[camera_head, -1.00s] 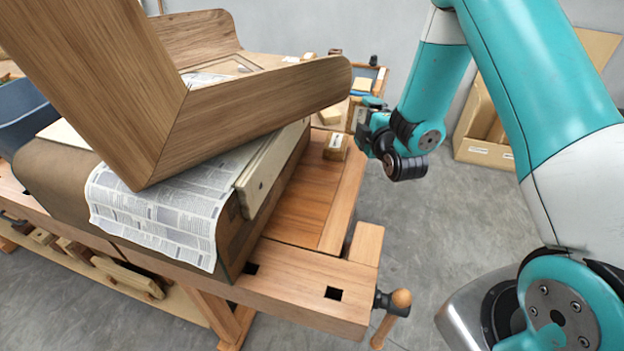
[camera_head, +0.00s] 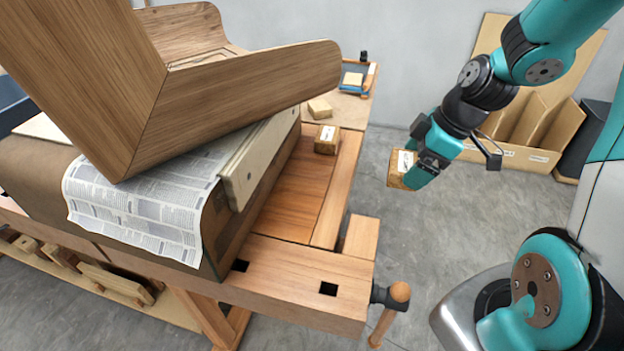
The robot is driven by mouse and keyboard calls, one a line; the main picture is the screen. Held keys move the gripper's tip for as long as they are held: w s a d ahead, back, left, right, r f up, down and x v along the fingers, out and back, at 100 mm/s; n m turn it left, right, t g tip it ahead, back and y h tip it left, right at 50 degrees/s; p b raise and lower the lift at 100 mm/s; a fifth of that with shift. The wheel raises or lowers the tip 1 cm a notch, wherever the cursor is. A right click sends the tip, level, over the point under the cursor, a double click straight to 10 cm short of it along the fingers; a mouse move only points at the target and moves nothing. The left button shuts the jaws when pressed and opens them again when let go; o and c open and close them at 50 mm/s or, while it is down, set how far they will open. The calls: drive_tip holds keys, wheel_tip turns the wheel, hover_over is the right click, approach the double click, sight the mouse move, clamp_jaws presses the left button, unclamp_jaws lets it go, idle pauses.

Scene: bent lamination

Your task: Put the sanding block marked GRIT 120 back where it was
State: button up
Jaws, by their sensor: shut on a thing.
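My gripper (camera_head: 408,172) is shut on a small wooden block (camera_head: 398,167) with a white label; the writing is too small to read. It holds the block in the air over the floor, to the right of the workbench (camera_head: 300,283). A similar block with a white label (camera_head: 327,139) stands on the bench's right side. Another plain-looking block (camera_head: 320,109) lies behind it. I cannot tell which block is marked GRIT 120.
A large bent wood piece (camera_head: 230,95) rests over newspaper (camera_head: 150,205) on a brown form and overhangs the bench. A blue-edged tray (camera_head: 356,80) sits at the far end. A vise handle (camera_head: 400,292) sticks out in front. A cardboard box (camera_head: 520,155) stands on the floor behind.

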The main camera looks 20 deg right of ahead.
drive_tip(key=w+a+f+p, duration=0.1)
drive_tip(key=w+a, duration=0.2)
drive_tip(key=a, duration=0.2)
drive_tip(key=w+a+f+p, duration=0.1)
drive_tip(key=w+a+p, duration=0.1)
drive_tip(key=w+a, duration=0.2)
drive_tip(key=w+a+p, duration=0.2)
drive_tip(key=w+a, duration=0.1)
drive_tip(key=a, duration=0.2)
drive_tip(key=shift+w+a+f, duration=0.35)
drive_tip(key=shift+f, duration=0.05)
wheel_tip(320, 180, down, 4)
drive_tip(key=shift+a+r+p, duration=0.15)
drive_tip(key=shift+r+p, duration=0.05)
drive_tip(key=shift+p, duration=0.45)
drive_tip(key=shift+w+a+f, duration=0.15)
drive_tip(key=shift+w+f, duration=0.05)
drive_tip(key=shift+f, duration=0.1)
drive_tip(key=o, duration=0.8)
drive_tip(key=shift+c, duration=0.2)
